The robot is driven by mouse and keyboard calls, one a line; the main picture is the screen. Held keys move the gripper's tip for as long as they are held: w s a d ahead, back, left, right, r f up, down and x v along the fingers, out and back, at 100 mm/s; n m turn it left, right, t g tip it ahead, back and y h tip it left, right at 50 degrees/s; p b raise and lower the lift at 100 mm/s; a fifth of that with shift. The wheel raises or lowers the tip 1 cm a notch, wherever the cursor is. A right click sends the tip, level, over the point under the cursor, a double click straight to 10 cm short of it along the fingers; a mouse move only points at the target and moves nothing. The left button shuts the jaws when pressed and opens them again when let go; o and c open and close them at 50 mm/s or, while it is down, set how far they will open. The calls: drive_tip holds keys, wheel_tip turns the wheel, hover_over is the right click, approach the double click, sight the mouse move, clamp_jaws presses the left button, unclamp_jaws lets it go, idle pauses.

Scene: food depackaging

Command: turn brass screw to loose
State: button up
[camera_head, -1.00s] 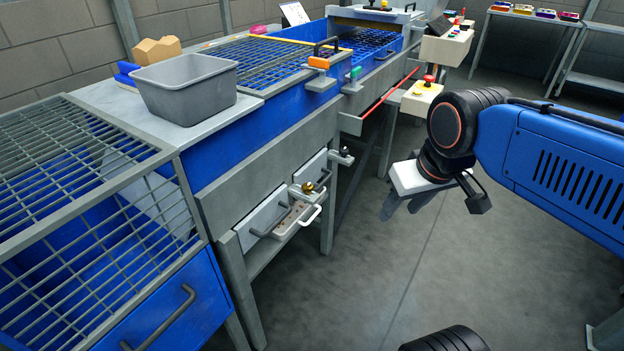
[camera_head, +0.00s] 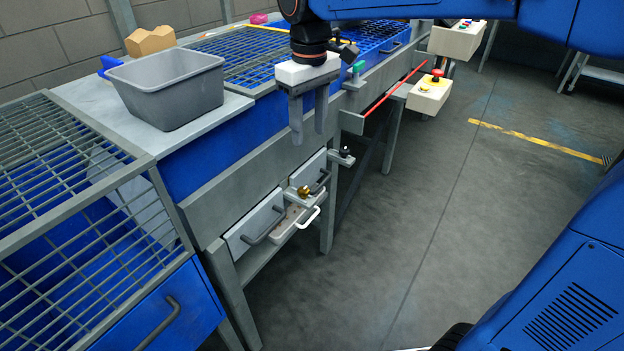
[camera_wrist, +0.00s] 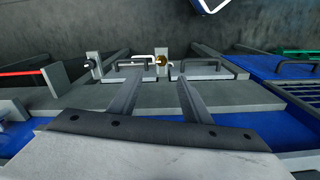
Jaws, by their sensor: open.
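The brass screw (camera_head: 304,191) is a small rounded brass knob on the front of the grey machine frame, between two drawer fronts with dark handles. It also shows in the wrist view (camera_wrist: 162,60), near the top middle, beyond my fingertips. My gripper (camera_head: 309,138) points down, open and empty, above and in front of the screw, apart from it. In the wrist view my gripper's two grey fingers (camera_wrist: 157,82) stand spread on either side of the line toward the screw.
A white-handled tray (camera_head: 296,222) sits just below the screw. A small dark-knobbed clamp (camera_head: 343,156) sticks out to its right. A grey bin (camera_head: 170,88) stands on the ledge above. A red bar (camera_head: 395,92) juts out at the right. The floor in front is clear.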

sight(303, 189)
drive_tip(key=f, duration=0.5)
drive_tip(key=a+f, duration=0.1)
drive_tip(key=f, duration=0.5)
drive_tip(key=w+f, duration=0.1)
drive_tip(key=f, duration=0.5)
drive_tip(key=shift+a+f, duration=0.25)
drive_tip(key=shift+a, duration=0.1)
drive_tip(key=c, duration=1)
